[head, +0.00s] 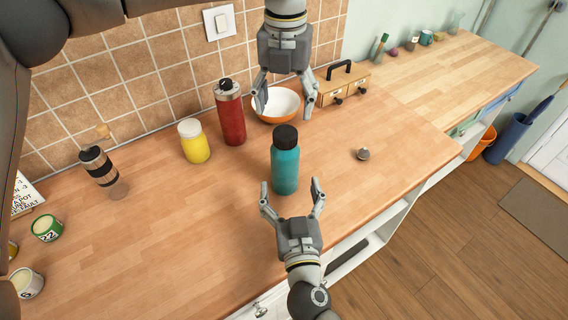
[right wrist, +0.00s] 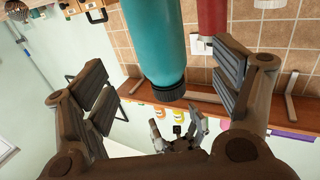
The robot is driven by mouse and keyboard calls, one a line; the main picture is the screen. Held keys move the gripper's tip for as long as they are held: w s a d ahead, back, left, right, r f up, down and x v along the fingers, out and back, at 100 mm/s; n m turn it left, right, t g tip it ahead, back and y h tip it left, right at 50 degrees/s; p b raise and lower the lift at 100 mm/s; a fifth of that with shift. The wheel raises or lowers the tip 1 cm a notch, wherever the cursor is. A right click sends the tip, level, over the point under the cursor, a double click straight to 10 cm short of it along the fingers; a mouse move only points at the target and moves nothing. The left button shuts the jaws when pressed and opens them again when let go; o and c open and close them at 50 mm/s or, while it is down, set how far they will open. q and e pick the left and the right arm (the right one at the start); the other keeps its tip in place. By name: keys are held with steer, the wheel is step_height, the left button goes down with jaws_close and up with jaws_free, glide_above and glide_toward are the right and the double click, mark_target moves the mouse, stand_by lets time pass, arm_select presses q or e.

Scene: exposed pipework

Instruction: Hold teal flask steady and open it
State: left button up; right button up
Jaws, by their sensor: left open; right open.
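The teal flask (head: 285,170) stands upright on the wooden counter, with its black cap (head: 286,137) on top. My left gripper (head: 283,113) is open and empty, pointing down above and just behind the cap. My right gripper (head: 290,184) is open at the front side of the flask, its fingers spread to either side. In the right wrist view the flask (right wrist: 153,38) hangs upside down between the open fingers, cap (right wrist: 168,91) downward. I cannot tell whether either finger touches it. My left gripper (right wrist: 180,132) also shows there, beyond the cap.
A red bottle (head: 230,115), a yellow jar (head: 194,143) and a white-orange bowl (head: 277,104) stand behind the flask. A small round metal piece (head: 363,154) lies to the right. A clear bottle with a black band (head: 103,172) and cans (head: 46,228) are left.

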mark_target(285, 159)
arm_select(q)
steer(key=shift+w, duration=0.2)
arm_select(e)
steer(key=w, duration=0.6)
steer(key=w+a, duration=0.1)
steer(key=w, duration=0.2)
steer(key=shift+w, duration=0.15)
steer(key=shift+c, duration=0.3)
